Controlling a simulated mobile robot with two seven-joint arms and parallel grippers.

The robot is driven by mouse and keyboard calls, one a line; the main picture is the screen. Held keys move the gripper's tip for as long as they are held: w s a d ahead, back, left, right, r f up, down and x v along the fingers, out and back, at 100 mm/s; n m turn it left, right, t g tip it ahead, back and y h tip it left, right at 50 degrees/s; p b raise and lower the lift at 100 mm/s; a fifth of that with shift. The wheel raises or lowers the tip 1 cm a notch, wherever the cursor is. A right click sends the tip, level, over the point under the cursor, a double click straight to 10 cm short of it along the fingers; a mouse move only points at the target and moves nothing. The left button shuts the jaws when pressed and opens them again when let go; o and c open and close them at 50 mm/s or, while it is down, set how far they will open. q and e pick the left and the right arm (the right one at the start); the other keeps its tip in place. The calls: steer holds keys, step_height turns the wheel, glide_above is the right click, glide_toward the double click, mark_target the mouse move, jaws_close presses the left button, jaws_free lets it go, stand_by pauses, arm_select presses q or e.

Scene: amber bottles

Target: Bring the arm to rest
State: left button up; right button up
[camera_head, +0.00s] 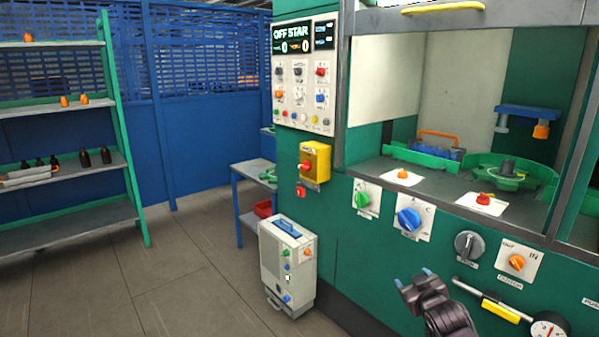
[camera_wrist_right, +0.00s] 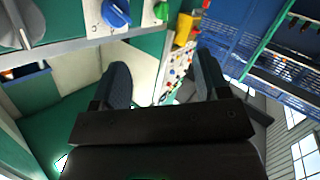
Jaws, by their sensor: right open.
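My right gripper (camera_head: 416,279) shows at the bottom of the head view, in front of the green machine's lower panel. Its two fingertips stand apart with nothing between them. In the right wrist view, the same gripper (camera_wrist_right: 163,88) has its dark fingers spread wide and empty, with the machine's control panel beyond the gap. My left gripper does not show in either view. Dark amber bottles (camera_head: 105,156) stand on a shelf at the far left, well away from the right gripper.
The green machine (camera_head: 350,250) fills the right side, with a blue knob (camera_head: 409,219), a grey knob (camera_head: 468,244) and a gauge (camera_head: 549,329) near my right gripper. A white wheeled unit (camera_head: 287,262) stands before it. A shelf rack (camera_head: 70,165) is at left. The floor between is clear.

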steer(key=s+a+f+m+g, duration=0.1)
steer(key=s+f, duration=0.6)
steer(key=s, duration=0.4)
steer(key=s+f+m+g, duration=0.1)
steer(key=s+f, duration=0.6)
steer(key=s, duration=0.4)
steer(key=s+f+m+g, duration=0.1)
steer(key=s+f+g, duration=0.1)
steer(key=s, duration=1.8)
steer(key=shift+s+a+m+h, duration=0.15)
steer(key=shift+a+m+h, duration=0.15)
steer(key=shift+a+m, duration=0.15)
steer(key=shift+c, duration=0.3)
